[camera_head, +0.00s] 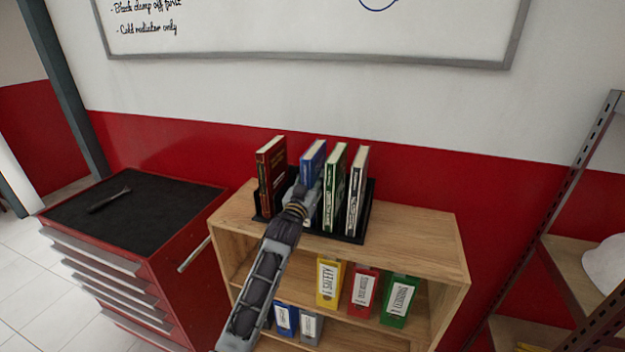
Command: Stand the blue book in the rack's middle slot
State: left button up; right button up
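The blue book (313,160) stands upright in the black rack (352,239) on top of the wooden shelf unit. A dark red book (270,172) stands to its left, with a gap between them. A green book (335,185) and a dark book with a pale label (357,190) stand close on its right. My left gripper (306,190) is at the front of the blue book, covering the lower part of its spine. Its fingertips are too small and overlapped to show whether they are closed on the book. My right gripper is not in view.
The wooden shelf unit (425,232) holds yellow, red, green, blue and grey binders below. A red tool cabinet (190,258) with a dark tool on its black top stands at left. A metal rack (560,215) stands at right. The shelf top right of the rack is clear.

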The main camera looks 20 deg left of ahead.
pick_arm(q)
jog(key=shift+o, duration=0.6)
jog(key=shift+r, duration=0.1)
jog(key=s+f+b, duration=0.1)
jog(key=s+b, duration=0.1)
jog(key=s, duration=1)
jog(key=shift+a+f, duration=0.2)
jog(key=shift+f, duration=0.2)
dwell(0.4)
